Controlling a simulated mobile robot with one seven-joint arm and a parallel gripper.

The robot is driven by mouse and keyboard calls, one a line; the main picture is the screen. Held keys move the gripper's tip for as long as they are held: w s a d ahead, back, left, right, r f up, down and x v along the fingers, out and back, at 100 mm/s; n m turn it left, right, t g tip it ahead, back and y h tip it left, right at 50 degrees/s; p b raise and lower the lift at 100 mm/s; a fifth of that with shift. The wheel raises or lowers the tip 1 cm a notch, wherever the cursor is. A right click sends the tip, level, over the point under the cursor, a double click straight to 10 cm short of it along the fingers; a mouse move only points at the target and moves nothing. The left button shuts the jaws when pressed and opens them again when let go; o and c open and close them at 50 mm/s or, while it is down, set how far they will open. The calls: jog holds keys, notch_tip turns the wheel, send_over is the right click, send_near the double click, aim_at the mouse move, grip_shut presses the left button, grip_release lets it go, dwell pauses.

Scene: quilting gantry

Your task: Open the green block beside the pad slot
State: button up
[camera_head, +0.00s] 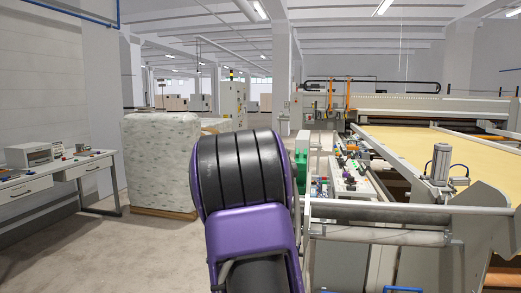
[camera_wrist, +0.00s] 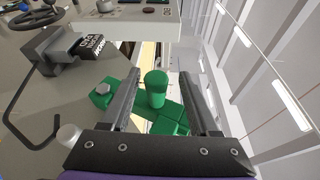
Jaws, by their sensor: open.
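The green block (camera_head: 301,165) stands upright at the left end of the machine's control panel in the head view, just right of my arm. In the wrist view the green block (camera_wrist: 163,126) has a round upright knob (camera_wrist: 155,88) and a hex-headed part on its left. My gripper (camera_wrist: 159,74) is open, with one dark finger on each side of the knob. I see gaps between the fingers and the knob; whether either touches is hard to tell. My arm hides my gripper in the head view. I cannot make out the pad slot.
A panel of small controls (camera_head: 347,176) lies right of the block, with a roller rail (camera_head: 385,212) in front. In the wrist view, a black-and-grey clamp-like part (camera_wrist: 72,50), a handwheel (camera_wrist: 32,17) and a bent dark rod (camera_wrist: 38,120) lie left. Open floor (camera_head: 150,245) lies left of my arm.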

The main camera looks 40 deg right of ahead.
jog(key=s+a+r, duration=0.2)
jog(key=a+r, duration=0.1)
jog(key=a, duration=0.3)
jog(key=s+a+r+p, duration=0.1)
jog(key=s+a+r, duration=0.1)
jog(key=a+r, duration=0.2)
jog(key=shift+s+a, duration=0.2)
jog(key=shift+a, duration=1.4)
jog(key=shift+f, duration=0.1)
